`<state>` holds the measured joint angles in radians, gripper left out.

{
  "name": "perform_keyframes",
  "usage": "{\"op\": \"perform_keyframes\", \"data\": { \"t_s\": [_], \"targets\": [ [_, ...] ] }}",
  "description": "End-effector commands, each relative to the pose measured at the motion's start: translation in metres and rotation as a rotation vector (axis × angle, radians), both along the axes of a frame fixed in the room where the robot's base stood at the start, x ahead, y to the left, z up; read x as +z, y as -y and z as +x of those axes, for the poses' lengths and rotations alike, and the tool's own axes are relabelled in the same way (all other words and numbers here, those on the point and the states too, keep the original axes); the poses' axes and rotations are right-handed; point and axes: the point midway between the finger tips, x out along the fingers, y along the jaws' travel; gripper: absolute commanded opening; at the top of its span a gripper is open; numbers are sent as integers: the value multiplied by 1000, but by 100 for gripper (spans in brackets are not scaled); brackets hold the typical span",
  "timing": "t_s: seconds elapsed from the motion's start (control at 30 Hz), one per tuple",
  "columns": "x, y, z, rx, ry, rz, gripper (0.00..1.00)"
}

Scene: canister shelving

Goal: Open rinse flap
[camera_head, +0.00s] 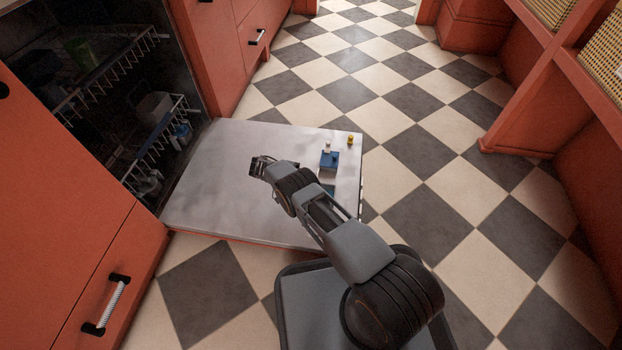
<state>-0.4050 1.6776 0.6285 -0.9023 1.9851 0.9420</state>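A dishwasher door (220,195) lies folded down flat, its pale metal inner face up. Near its right edge is a small blue piece (329,161) with a white bit (327,146) just behind it. A teal patch (328,189) nearer to me is partly covered by my arm. Which of these small parts is the rinse flap, and whether it is open, I cannot tell. My gripper (257,166) is over the middle of the door, left of the blue piece and apart from it. Its fingers are too small and dark to read as open or shut.
A small yellow piece (350,140) is at the door's far right corner. The dishwasher's dark inside holds wire racks (165,138) with dishes at left. Orange cabinets (60,200) stand left and a shelf frame (540,115) right. The checkered floor (420,140) between is clear.

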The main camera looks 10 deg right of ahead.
Motion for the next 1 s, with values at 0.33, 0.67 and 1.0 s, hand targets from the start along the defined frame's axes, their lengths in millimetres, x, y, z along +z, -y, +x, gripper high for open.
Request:
{"op": "perform_keyframes", "data": {
  "t_s": [0.33,0.67,1.0],
  "targets": [
    [0,-1,1,2,-3,-6,0],
    [0,0,1,-1,-3,-7,42],
    [1,1,1,-3,-3,-7,49]
  ]
}}
